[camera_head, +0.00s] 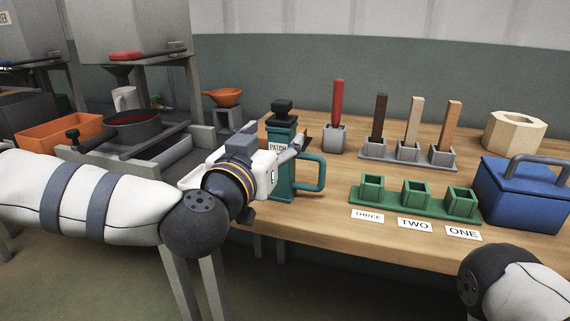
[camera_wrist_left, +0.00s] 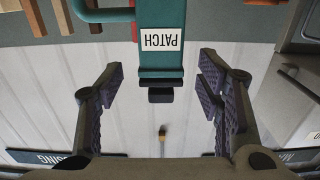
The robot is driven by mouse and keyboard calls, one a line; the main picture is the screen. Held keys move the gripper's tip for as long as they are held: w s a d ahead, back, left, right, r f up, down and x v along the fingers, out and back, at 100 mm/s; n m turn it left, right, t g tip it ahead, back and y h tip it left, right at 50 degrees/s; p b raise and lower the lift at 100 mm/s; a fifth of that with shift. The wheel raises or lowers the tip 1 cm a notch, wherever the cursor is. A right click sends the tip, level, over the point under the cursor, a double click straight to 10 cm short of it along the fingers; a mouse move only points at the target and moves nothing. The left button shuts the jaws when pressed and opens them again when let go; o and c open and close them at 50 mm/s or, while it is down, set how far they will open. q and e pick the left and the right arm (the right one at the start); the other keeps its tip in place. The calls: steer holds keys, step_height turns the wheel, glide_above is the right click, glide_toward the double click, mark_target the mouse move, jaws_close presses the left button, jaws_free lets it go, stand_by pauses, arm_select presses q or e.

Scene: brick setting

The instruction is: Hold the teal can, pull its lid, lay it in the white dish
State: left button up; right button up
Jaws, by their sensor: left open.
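The teal can (camera_head: 284,177) stands upright on the table, with a side handle and a "PATCH" label. Its lid (camera_head: 282,112) with a dark knob is on top. My left gripper (camera_head: 286,150) is in front of the can at its upper part. In the left wrist view the open fingers (camera_wrist_left: 161,88) are spread to either side of the can (camera_wrist_left: 161,45) and its lid (camera_wrist_left: 161,82), with clear gaps and nothing held. A pale edge (camera_head: 190,177) shows behind my left wrist; I cannot tell whether it is the white dish. My right gripper is out of view.
Green sockets (camera_head: 415,198) with number cards stand right of the can. Grey holders with upright sticks (camera_head: 411,130) and a red stick (camera_head: 338,103) are behind. A blue box (camera_head: 522,198) and wooden ring (camera_head: 513,133) are at right. My right arm shows at bottom right.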

mark_target(278, 137)
arm_select(q)
steer(key=x, duration=0.2)
steer(key=f+x, duration=0.1)
steer(key=x, duration=0.1)
steer(key=shift+w+b, duration=0.3)
steer(key=shift+b, duration=0.05)
steer(key=shift+w+d+r, duration=0.1)
steer(key=shift+w+d, duration=0.1)
steer(key=shift+w, duration=0.2)
jaws_close()
steer(key=shift+r, duration=0.1)
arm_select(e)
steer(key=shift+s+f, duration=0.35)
